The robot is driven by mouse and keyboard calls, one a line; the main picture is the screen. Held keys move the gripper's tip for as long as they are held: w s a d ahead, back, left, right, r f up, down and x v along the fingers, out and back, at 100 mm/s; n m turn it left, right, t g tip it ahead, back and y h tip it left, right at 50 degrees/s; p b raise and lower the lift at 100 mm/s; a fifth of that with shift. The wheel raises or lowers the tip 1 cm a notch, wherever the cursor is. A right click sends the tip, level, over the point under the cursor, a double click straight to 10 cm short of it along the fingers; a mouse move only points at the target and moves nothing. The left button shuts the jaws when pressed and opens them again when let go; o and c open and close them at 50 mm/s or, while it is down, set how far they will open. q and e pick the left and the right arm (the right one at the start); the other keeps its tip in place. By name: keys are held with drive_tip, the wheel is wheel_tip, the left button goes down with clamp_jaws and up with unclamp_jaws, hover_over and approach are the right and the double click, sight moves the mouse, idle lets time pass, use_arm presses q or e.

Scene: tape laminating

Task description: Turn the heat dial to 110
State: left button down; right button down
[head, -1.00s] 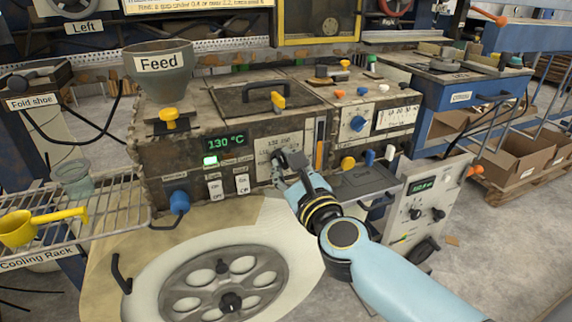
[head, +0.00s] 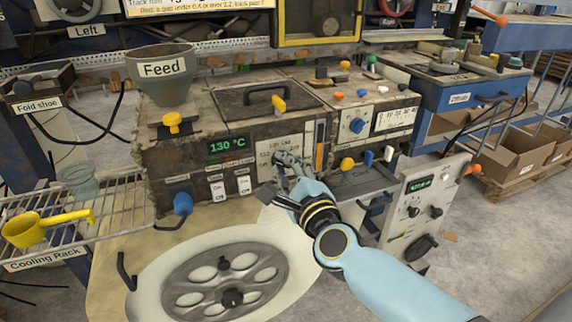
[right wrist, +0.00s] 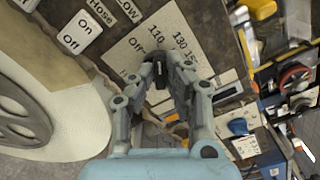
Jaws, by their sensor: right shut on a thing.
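The heat dial (right wrist: 161,72) is a small black knob on a pale plate (head: 266,149) on the front of the machine. The plate carries printed marks, with 110 and 130 legible in the right wrist view. My right gripper (head: 284,163) is at the dial with its fingers closed around it; the fingers (right wrist: 162,62) also show in the right wrist view. They hide most of the dial, and I cannot read its pointer. The green display (head: 228,146) reads 130 °C. My left gripper is not in view.
The feed hopper (head: 162,75) stands on the machine's left. A blue knob (head: 182,203) and white switches (head: 244,184) are left of the dial. A yellow knob (head: 347,163) sits to its right. A large wheel (head: 225,280) lies below, and a cooling rack (head: 120,212) is at left.

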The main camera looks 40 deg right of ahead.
drive_tip(key=shift+n, duration=0.4)
drive_tip(key=c, duration=1.4)
unclamp_jaws()
drive_tip(key=shift+a, duration=0.1)
drive_tip(key=shift+o, duration=0.2)
drive_tip(key=v, duration=1.2)
